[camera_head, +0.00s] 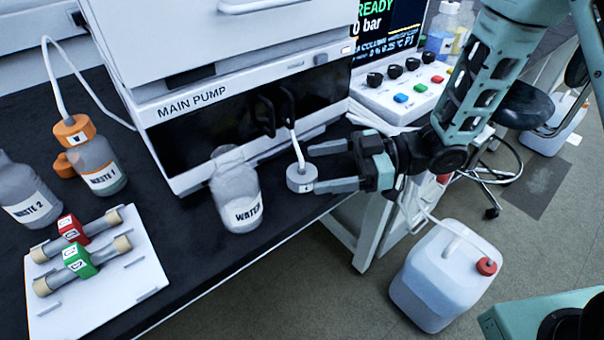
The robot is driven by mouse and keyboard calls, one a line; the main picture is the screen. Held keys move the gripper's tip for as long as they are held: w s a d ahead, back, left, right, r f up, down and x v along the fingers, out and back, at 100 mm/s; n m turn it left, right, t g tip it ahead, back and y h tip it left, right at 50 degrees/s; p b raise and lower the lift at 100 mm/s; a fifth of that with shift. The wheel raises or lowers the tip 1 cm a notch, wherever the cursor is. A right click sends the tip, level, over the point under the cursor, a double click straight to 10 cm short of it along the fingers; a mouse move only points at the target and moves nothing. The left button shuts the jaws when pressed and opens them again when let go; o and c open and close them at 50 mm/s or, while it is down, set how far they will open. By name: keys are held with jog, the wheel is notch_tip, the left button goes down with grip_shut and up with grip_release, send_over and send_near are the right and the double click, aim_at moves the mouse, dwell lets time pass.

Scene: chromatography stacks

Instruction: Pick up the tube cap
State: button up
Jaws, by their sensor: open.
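The tube cap (301,178) is a small white-grey cap with a white tube rising from its top towards the pump. It is just right of the WATER bottle (236,191), which stands without a cap on the dark bench. My gripper (312,168) reaches in from the right, with its two grey fingers apart and pointing left. The fingertips are at the cap's right side, one higher and one lower in the picture. I cannot tell whether either finger touches the cap.
The MAIN PUMP unit (240,115) stands behind the bottle. WASTE 1 (97,168) has an orange cap; WASTE 2 (25,195) is left of it. A white tray (130,285) holds two columns. The bench edge lies just below the cap; a canister (440,285) stands on the floor.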

aim_at(301, 172)
jog(key=a, duration=0.5)
jog(key=shift+s+f, duration=0.25)
jog(key=shift+f, duration=0.05)
jog(key=shift+d, duration=0.1)
jog(key=c, duration=1.1)
jog(key=shift+r, duration=0.1)
